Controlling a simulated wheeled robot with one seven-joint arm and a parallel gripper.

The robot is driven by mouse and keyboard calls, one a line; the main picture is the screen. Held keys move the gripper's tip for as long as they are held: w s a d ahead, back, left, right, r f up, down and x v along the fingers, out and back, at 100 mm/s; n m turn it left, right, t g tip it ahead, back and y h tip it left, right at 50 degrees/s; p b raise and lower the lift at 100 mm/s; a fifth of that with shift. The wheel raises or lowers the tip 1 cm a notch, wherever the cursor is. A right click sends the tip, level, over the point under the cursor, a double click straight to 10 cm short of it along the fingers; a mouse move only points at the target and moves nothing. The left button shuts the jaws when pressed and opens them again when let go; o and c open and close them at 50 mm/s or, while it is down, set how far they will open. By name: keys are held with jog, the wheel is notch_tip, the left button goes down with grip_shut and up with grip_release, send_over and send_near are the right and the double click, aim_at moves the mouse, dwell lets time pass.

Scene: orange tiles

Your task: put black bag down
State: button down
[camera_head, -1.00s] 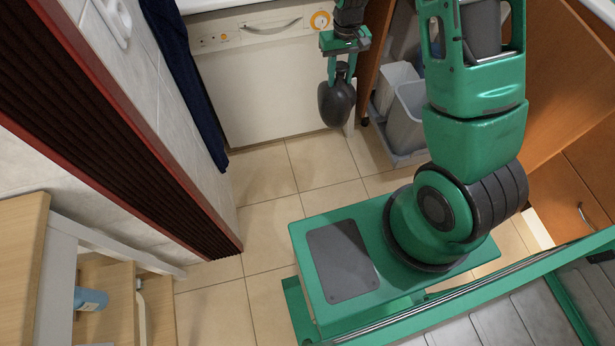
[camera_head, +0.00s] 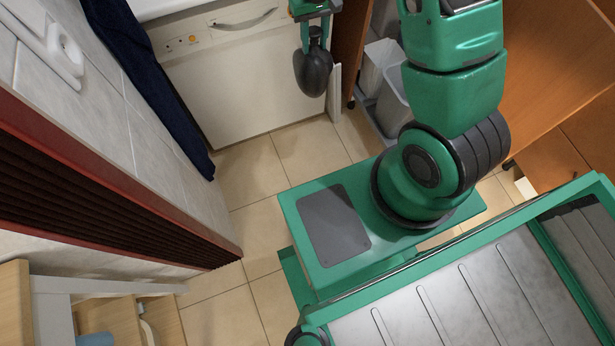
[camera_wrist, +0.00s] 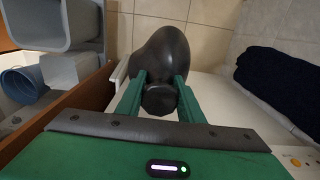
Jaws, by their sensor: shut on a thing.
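The black bag (camera_head: 313,73) is a dark, rounded, tied bundle. It hangs below my gripper (camera_head: 313,22) in the head view, above the floor in front of the white dishwasher. In the wrist view the bag (camera_wrist: 162,58) is between the two green fingers of my gripper (camera_wrist: 160,88), which are shut on its knotted neck. The bag's wide lower part hangs beyond the fingertips. Nothing is seen touching it from below.
A white dishwasher (camera_head: 230,85) stands behind the bag. Grey bins (camera_head: 392,105) stand in an open wooden cabinet to the right. A dark blue cloth (camera_head: 150,90) hangs at the left. Beige floor tiles (camera_head: 250,172) are clear in front of the dishwasher.

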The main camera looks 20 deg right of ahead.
aim_at(297, 73)
jog(key=shift+a+f, duration=0.25)
jog(key=shift+a, duration=0.2)
jog(key=shift+m, duration=0.4)
jog(key=a+f, duration=0.1)
jog(key=f, duration=0.2)
jog(key=a+f, duration=0.2)
jog(key=f, duration=0.2)
jog(key=a+f, duration=0.1)
jog(key=f, duration=0.2)
jog(key=shift+w+a+f, duration=0.15)
jog(key=shift+a+f, duration=0.2)
jog(key=s+a+f+m, duration=0.1)
jog(key=s+a+f, duration=0.35)
jog(key=f, duration=0.55)
jog(key=s+a+f+m, duration=0.1)
jog(key=s+a+f, duration=0.2)
jog(key=s+f, duration=0.55)
jog(key=s+a+f+m, duration=0.1)
jog(key=s+a+f, duration=0.25)
jog(key=f, duration=0.95)
jog(key=w+d+f, duration=0.5)
jog(key=d+f, duration=0.4)
jog(key=f, duration=0.1)
jog(key=shift+w+d+f, duration=0.25)
jog(key=shift+d+f, duration=0.05)
jog(key=c, duration=1.2)
grip_release()
jog(key=shift+f, duration=0.1)
